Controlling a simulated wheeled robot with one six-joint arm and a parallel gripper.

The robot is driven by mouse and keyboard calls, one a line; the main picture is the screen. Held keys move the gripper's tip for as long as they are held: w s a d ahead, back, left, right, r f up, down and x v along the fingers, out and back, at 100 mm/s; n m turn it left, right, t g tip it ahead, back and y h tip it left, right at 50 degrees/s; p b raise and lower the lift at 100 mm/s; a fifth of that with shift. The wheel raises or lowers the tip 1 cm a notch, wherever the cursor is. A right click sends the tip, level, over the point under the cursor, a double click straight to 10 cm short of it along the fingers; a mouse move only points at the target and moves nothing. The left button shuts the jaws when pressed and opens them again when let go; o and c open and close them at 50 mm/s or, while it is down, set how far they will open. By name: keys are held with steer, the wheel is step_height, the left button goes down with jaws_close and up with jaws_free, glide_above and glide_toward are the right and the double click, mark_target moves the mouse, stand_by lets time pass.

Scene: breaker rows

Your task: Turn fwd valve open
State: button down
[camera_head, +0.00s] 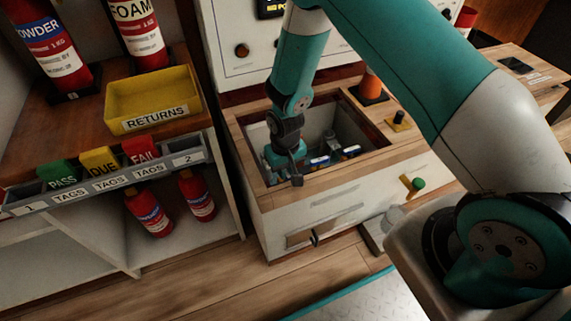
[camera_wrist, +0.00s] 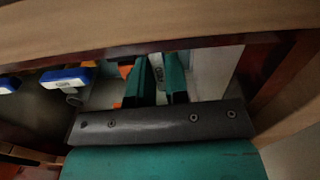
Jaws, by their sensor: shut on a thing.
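My gripper (camera_head: 285,160) points down into the open well in the counter, at its left side. In the wrist view, its two teal fingers (camera_wrist: 159,82) are shut on what looks like a valve handle, mostly hidden by them. A small pale label shows between the fingers, and orange (camera_wrist: 125,71) shows beside the left finger; I cannot read the label. Two blue-and-white labelled parts (camera_head: 320,162) (camera_head: 350,152) sit in the well to the right of my gripper. They also show at the left of the wrist view (camera_wrist: 66,77) (camera_wrist: 8,85).
The well has a wooden rim (camera_head: 325,172) close around my gripper. An orange cone (camera_head: 371,85) and a yellow-based knob (camera_head: 399,121) stand on the counter to the right. A yellow returns tray (camera_head: 152,97) and a tag rack (camera_head: 105,182) are at left.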

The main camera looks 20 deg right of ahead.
steer(key=shift+w+m, duration=0.1)
steer(key=shift+m, duration=0.3)
steer(key=c, duration=1.1)
jaws_free()
step_height(320, 180, up, 18)
steer(key=p, duration=0.6)
steer(key=shift+f, duration=0.25)
